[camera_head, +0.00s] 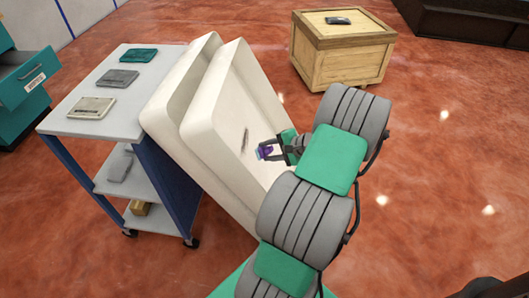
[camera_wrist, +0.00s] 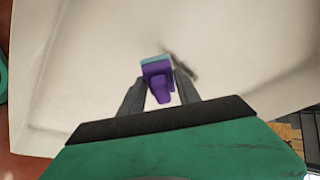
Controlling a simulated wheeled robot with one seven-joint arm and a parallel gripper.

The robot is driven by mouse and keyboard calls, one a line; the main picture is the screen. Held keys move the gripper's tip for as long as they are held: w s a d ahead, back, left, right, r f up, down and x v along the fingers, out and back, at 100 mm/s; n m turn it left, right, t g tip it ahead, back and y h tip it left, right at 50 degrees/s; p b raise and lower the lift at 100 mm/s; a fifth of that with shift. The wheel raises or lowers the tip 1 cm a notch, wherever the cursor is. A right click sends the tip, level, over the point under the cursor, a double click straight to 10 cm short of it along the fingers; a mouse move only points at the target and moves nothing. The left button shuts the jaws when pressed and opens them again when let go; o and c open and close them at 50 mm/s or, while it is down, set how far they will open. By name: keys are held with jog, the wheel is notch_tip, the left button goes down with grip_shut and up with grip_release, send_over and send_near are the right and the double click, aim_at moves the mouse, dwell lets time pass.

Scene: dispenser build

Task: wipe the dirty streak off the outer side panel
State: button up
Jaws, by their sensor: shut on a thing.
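The outer side panel (camera_head: 250,95) is a white tray-like panel that leans tilted against another white panel and the cart. A dark streak (camera_head: 245,142) marks its inner face near the middle. My gripper (camera_head: 266,152) is shut on a small purple and light-blue wiping tool (camera_head: 264,151), just right of the streak. In the wrist view the tool (camera_wrist: 158,80) sits between the fingers, with the panel (camera_wrist: 90,60) behind it. The streak (camera_wrist: 182,67) shows just right of the tool's head, partly hidden by the finger. I cannot tell whether the tool touches the panel.
A second white panel (camera_head: 172,98) leans behind the outer one. The cart (camera_head: 95,126) at left holds several folded cloths or flat items on top. A wooden crate (camera_head: 340,55) with a dark item on it stands at the back. The red floor (camera_head: 440,160) is clear at right.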

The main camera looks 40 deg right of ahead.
aim_at(258, 154)
jog(key=w+a+f+b, duration=0.2)
jog(key=shift+w+a+f, duration=0.15)
jog(key=shift+w+a, duration=0.05)
jog(key=shift+w, duration=0.2)
jog(key=shift+w+a+f+b, duration=0.1)
jog(key=shift+w+a+b, duration=0.2)
jog(key=shift+w+b, duration=0.1)
jog(key=shift+w+a+f, duration=0.4)
jog(key=shift+w+a, duration=0.1)
jog(key=shift+w, duration=0.1)
dwell(0.4)
